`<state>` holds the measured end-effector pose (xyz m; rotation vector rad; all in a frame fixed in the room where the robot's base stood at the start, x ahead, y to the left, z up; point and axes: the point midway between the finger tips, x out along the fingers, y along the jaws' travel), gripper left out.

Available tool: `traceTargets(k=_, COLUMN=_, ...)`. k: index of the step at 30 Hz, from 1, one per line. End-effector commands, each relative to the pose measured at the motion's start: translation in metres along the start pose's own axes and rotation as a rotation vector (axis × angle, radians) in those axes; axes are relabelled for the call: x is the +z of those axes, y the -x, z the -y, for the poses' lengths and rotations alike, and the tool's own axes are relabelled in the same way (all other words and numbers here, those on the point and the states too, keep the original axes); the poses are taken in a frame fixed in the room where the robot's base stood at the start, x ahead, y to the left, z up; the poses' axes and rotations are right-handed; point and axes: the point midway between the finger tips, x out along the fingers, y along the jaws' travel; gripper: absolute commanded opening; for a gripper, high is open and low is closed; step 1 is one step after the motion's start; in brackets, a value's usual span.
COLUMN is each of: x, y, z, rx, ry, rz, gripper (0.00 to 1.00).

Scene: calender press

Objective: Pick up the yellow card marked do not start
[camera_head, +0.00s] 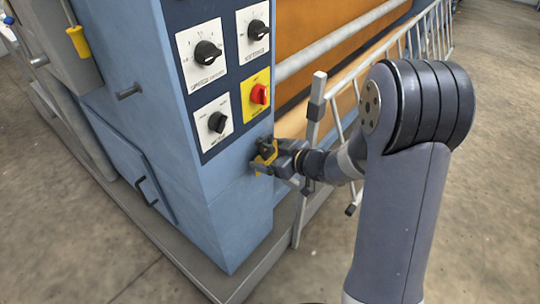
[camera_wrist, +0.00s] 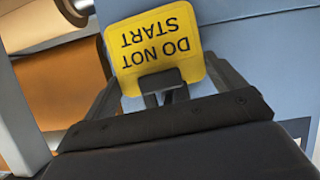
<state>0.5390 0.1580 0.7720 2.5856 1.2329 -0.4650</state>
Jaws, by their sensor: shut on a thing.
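The yellow card (camera_wrist: 158,42) with the black words "DO NOT START" shows upside down in the wrist view. In the head view the yellow card (camera_head: 267,156) is a small patch at the right edge of the blue press cabinet, partly hidden by my gripper. My gripper (camera_head: 268,160) is shut on the card; in the wrist view my gripper (camera_wrist: 162,85) has its fingers at the card's lower edge in the picture. The card is close to the cabinet face. I cannot tell whether it touches the cabinet or a hook behind it.
The blue cabinet (camera_head: 240,200) carries several black knobs and a red switch (camera_head: 258,94) on a yellow plate above my gripper. A metal guard rail (camera_head: 304,205) stands close to my arm. Orange rollers lie behind it. Open floor (camera_head: 490,180) is at the right.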

Motion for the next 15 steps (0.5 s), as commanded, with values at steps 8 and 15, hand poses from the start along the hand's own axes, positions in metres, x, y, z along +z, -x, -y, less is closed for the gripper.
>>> traceTargets(k=8, x=0.017, y=0.049, z=-0.001, rx=0.006, ry=-0.003, rz=0.001, gripper=0.68)
traceTargets(k=15, x=0.04, y=0.107, z=0.002, rx=0.006, ry=-0.003, rz=0.0, gripper=0.68)
